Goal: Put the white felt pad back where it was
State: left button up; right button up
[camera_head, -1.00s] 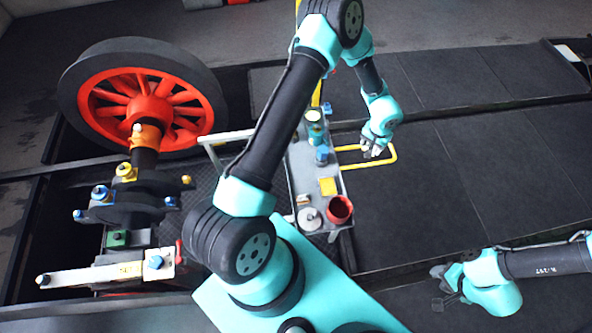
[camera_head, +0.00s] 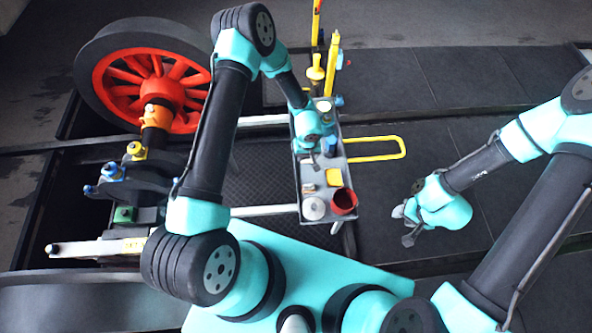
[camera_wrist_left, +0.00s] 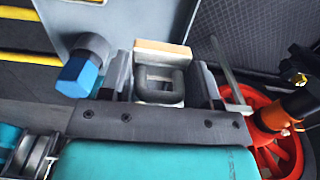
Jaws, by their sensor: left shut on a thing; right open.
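My left gripper (camera_head: 306,158) is over the middle of the grey tray (camera_head: 296,187), pointing down. In the left wrist view its fingers (camera_wrist_left: 162,76) are shut on a pale, cream-edged block, which I take to be the white felt pad (camera_wrist_left: 163,52). In the head view the pad is too small and too covered by the gripper to make out clearly. My right gripper (camera_head: 405,226) is open and empty, to the right of the tray and apart from it.
A yellow handle (camera_head: 378,148) extends right. A red wheel (camera_head: 150,92) stands at left.

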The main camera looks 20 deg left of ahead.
pick_arm(q)
send_over(306, 170)
jog(key=shift+s+f, duration=0.1)
jog(key=shift+f, duration=3)
jog(key=shift+f, duration=1.85)
jog(key=shift+f, duration=0.15)
jog(key=o, duration=0.5)
jog(key=shift+o, duration=0.2)
